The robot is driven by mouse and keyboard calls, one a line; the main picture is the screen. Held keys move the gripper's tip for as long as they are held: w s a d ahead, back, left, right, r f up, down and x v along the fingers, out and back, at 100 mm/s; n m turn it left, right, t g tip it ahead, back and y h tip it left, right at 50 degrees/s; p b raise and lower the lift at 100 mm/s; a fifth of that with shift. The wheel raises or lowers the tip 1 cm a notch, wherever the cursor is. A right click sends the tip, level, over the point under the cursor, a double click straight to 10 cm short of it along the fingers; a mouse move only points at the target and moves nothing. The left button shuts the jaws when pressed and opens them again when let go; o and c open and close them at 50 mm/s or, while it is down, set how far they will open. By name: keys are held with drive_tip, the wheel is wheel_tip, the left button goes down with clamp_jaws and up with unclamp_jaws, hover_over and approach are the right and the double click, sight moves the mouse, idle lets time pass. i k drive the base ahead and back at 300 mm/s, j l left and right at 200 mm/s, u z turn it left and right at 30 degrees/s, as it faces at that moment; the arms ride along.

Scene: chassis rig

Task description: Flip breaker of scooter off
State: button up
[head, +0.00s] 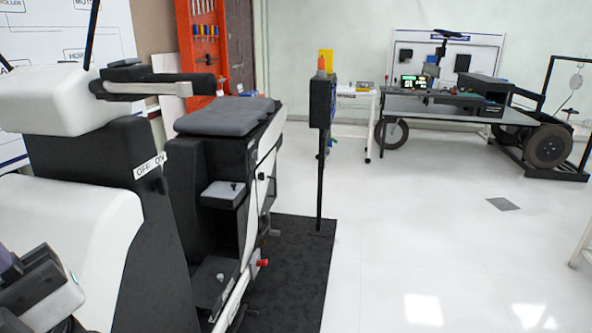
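The scooter (75,235) stands at the left in the head view, with white front panels, a black inner panel and a grey seat (228,117). A white label (150,166) reading "OFF ON" is on the black panel. A small dark lever, the breaker (160,185), shows just below the label, nearer the ON side; its exact position is too small to tell. My gripper (40,288) is partly in view at the lower left corner, in front of the white panel and apart from the breaker. Its fingertips cannot be made out clearly.
A black post with a box (321,105) stands beyond the scooter's dark mat (290,280). An orange tool board (203,45) is behind. A wheeled chassis rig (450,105) and a white cart (355,110) stand at the back. The floor at right is mostly clear.

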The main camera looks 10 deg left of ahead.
sight(263, 261)
drive_tip(key=l+u, duration=0.25)
drive_tip(key=u, duration=0.2)
drive_tip(key=k+l+u, duration=0.15)
drive_tip(key=u, duration=0.3)
drive_tip(key=l+u, duration=0.25)
drive_tip(key=l, duration=1.45)
drive_tip(key=i+l+u, duration=0.15)
drive_tip(key=l, duration=0.35)
drive_tip(key=i+l+u, duration=0.1)
drive_tip(key=l, duration=0.4)
drive_tip(key=i+l+u, duration=0.1)
drive_tip(key=l, duration=0.2)
drive_tip(key=i+l+u, duration=0.1)
drive_tip(key=i+l, duration=0.15)
drive_tip(key=i+l+u, duration=0.1)
drive_tip(key=l, duration=0.3)
drive_tip(key=i+l+u, duration=0.1)
drive_tip(key=i+l, duration=0.3)
drive_tip(key=i, duration=0.1)
